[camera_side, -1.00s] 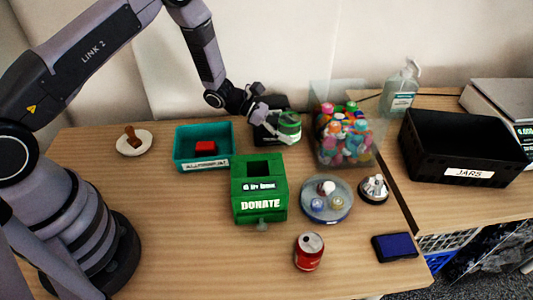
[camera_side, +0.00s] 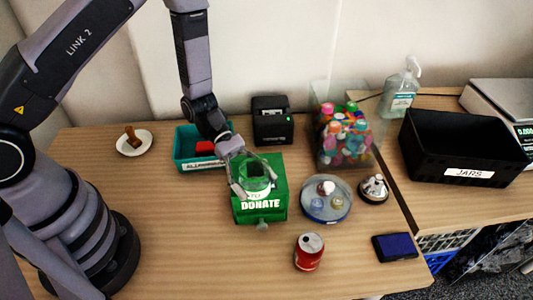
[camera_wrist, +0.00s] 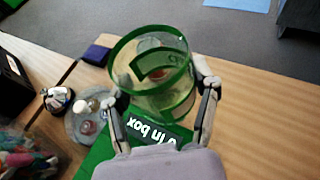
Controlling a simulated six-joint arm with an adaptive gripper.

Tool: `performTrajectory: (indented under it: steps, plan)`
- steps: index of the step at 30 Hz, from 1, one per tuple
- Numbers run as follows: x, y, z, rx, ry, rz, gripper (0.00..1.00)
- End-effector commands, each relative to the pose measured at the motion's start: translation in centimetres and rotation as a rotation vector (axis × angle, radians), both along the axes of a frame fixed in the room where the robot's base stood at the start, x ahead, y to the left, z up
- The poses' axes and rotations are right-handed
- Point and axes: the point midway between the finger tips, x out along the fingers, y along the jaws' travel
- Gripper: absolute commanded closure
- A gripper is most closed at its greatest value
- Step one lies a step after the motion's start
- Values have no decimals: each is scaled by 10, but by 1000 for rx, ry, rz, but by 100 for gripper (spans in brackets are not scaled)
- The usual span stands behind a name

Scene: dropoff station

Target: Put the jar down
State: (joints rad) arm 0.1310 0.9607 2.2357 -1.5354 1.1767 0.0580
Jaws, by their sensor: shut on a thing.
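A clear jar with green bands (camera_wrist: 150,75) is held between the fingers of my gripper (camera_wrist: 205,95) in the wrist view. In the side view, the jar (camera_side: 256,182) is in front of the green donation box (camera_side: 262,212), and my gripper (camera_side: 250,172) is shut on it from the upper left. The jar hides part of the box's top and front. I cannot tell whether the jar touches the box. A black bin labelled JARS (camera_side: 435,158) stands at the right.
A teal tray (camera_side: 185,160) with a red block is behind left. A round tray (camera_side: 340,210), red can (camera_side: 309,252), bell (camera_side: 374,189), blue pad (camera_side: 394,247) and a clear container of colourful caps (camera_side: 343,140) stand around. The front left tabletop is clear.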

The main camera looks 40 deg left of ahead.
Motion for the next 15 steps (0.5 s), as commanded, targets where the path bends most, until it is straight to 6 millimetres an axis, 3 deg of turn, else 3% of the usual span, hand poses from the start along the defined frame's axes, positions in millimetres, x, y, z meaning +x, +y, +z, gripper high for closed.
performTrajectory:
  steps: [1,6,12,15]
  plan:
    - [-19,-3,3,-1,2,-50,80]
    - [-63,-5,9,1,0,-171,80]
    - [-100,-5,17,-1,-1,-273,80]
    - [-97,-4,-1,0,3,-263,80]
